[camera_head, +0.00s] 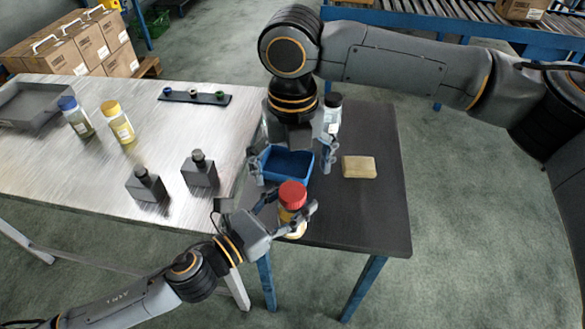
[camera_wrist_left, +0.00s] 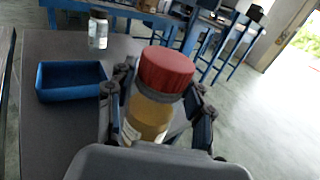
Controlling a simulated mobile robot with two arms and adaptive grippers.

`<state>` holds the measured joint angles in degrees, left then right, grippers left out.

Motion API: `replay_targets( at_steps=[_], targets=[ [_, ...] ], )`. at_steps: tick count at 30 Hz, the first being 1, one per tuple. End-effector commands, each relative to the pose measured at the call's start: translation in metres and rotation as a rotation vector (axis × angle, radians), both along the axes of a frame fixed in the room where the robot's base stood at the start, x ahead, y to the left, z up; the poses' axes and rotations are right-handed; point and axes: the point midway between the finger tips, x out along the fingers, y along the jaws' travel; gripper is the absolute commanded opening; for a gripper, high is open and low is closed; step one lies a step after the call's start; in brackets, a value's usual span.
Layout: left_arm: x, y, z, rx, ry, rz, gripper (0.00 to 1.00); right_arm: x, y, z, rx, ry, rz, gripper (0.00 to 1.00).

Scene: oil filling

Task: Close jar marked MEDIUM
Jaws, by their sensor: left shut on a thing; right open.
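A jar with a red lid (camera_head: 292,196) and yellowish contents is at the front of the dark table. My left gripper (camera_head: 291,211) is shut around its body. In the left wrist view the jar (camera_wrist_left: 150,115) stands between the fingers with the red lid (camera_wrist_left: 166,70) on top. I cannot tell whether the lid is tight, and the label is not readable. My right gripper (camera_head: 290,160) is open, pointing down over the blue tray (camera_head: 301,178), apart from the red lid. A dark-lidded clear jar (camera_head: 332,122) stands behind it, also in the left wrist view (camera_wrist_left: 98,32).
A tan block (camera_head: 359,167) lies right of the blue tray. On the metal table (camera_head: 100,170) stand a blue-lidded jar (camera_head: 75,118), a yellow-lidded jar (camera_head: 119,125), two dark bottles (camera_head: 199,172) and a dark strip with small caps (camera_head: 180,97).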

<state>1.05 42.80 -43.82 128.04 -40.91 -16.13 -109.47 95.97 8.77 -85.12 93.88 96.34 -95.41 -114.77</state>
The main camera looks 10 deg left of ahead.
Motion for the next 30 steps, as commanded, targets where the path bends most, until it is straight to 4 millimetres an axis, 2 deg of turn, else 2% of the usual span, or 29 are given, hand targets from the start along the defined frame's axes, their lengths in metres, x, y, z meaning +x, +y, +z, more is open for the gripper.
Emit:
replay_targets(
  at_steps=[15, 21, 30],
  targets=[
    [0.0, 0.0, 0.001, -0.001, -0.001, 0.0, 0.0, 0.001, 0.001, 0.098, 0.001, -0.003, 0.001, 0.95],
    [0.0, 0.0, 0.001, -0.001, -0.001, 0.0, 0.0, 0.0, 0.0, 0.113, 0.001, 0.0, 0.001, 0.95],
    [0.0, 0.0, 0.001, -0.001, -0.001, 0.0, 0.0, 0.0, 0.0, 0.115, 0.001, 0.0, 0.001, 0.95]
  ],
)
